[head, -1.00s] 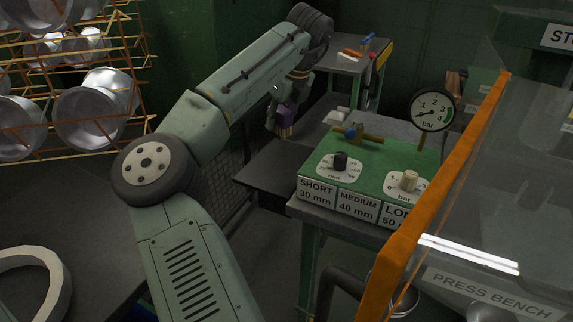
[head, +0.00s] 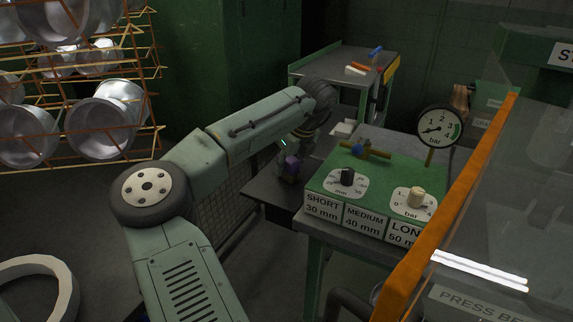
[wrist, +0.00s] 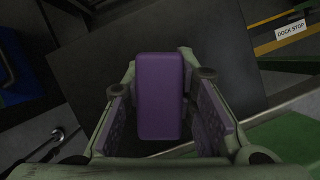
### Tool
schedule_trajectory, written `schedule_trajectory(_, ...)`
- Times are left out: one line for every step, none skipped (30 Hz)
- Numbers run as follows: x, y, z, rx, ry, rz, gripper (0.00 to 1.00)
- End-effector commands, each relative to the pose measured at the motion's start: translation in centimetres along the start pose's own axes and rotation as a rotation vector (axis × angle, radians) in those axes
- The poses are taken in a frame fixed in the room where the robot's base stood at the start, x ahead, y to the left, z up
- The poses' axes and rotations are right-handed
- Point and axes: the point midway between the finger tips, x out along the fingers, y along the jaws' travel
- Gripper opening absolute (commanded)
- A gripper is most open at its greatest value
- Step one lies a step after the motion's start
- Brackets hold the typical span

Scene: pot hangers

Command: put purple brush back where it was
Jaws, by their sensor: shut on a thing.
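The purple brush (wrist: 160,95) is between the fingers of my gripper (wrist: 163,112) in the wrist view, with its purple block facing the camera. In the head view the purple brush (head: 291,167) shows as a small purple patch below my wrist. My gripper (head: 291,172) is shut on it, above or close to a dark flat shelf (head: 268,193) left of the green control panel. The lower end of the brush is hard to make out, and I cannot tell whether it touches the shelf.
An orange-edged clear guard (head: 450,200) is farther right. A rack of metal pots (head: 105,112) is at left. A small bench (head: 345,60) with tools stands behind.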

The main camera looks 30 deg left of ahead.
Motion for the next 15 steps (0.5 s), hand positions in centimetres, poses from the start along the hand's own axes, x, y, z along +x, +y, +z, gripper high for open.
schedule_trajectory(0.11,-0.02,-0.08,0.0,0.002,0.0,0.0)
schedule_trajectory(0.19,-0.02,-0.13,0.0,0.002,-0.001,0.0)
schedule_trajectory(0.18,-0.02,-0.1,0.0,0.001,0.0,0.28)
schedule_trajectory(0.17,-0.01,-0.1,0.0,0.001,0.0,0.3)
schedule_trajectory(0.17,-0.01,-0.09,0.0,0.001,0.0,0.32)
schedule_trajectory(0.17,-0.01,-0.09,0.0,0.001,0.0,0.35)
schedule_trajectory(0.17,-0.01,-0.09,0.0,0.001,0.0,0.37)
schedule_trajectory(0.17,-0.01,-0.09,0.0,0.001,0.0,0.39)
schedule_trajectory(0.17,-0.01,-0.09,0.0,0.001,0.0,0.41)
schedule_trajectory(0.17,-0.01,-0.09,0.0,0.001,0.0,0.43)
schedule_trajectory(0.17,-0.01,-0.09,0.0,0.001,0.0,0.45)
schedule_trajectory(0.17,-0.01,-0.09,0.0,0.001,0.0,0.45)
schedule_trajectory(0.17,-0.01,-0.09,0.0,0.001,0.0,0.45)
schedule_trajectory(0.17,-0.01,-0.09,0.0,0.001,0.0,0.45)
schedule_trajectory(0.17,-0.01,-0.09,0.0,0.001,0.0,0.45)
